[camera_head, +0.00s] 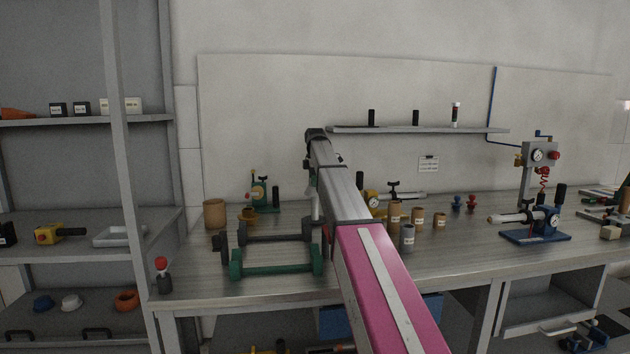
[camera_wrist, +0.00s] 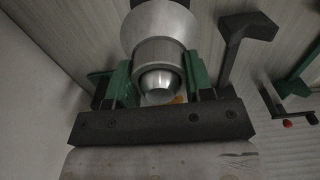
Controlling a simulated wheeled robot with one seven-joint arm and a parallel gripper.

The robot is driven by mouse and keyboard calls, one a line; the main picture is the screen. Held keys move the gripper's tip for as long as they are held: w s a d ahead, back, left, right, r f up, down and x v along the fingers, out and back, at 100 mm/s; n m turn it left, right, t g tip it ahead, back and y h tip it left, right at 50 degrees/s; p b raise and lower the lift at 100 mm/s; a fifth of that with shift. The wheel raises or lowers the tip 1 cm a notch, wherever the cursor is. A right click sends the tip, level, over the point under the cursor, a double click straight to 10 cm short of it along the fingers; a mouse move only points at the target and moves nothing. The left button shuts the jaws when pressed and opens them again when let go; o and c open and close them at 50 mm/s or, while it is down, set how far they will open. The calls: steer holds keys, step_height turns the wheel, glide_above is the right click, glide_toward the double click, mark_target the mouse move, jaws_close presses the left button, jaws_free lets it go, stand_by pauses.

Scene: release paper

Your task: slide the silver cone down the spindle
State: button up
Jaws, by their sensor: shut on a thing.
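In the wrist view the silver cone (camera_wrist: 160,22) is a shiny flared body with a collar and a rounded nose. It sits between the two green fingers of my gripper (camera_wrist: 159,76), which is shut on it at the collar. In the head view my arm hangs its end down over the bench beside the green and dark bar frames; the fingers and cone cannot be made out there. I cannot tell which part is the spindle, or whether the cone is around it.
Near my gripper stand a green bar frame (camera_head: 276,268) and a dark bar frame (camera_head: 275,237). In the wrist view a dark bent arm (camera_wrist: 236,45) rises right of the cone. Several tan cylinders and a blue-based device (camera_head: 535,237) stand to the right. A wall shelf (camera_head: 415,130) is behind.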

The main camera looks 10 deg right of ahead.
steer(key=shift+f, duration=1.15)
steer(key=shift+r, duration=0.1)
steer(key=shift+r, duration=5.35)
steer(key=shift+f, duration=2.25)
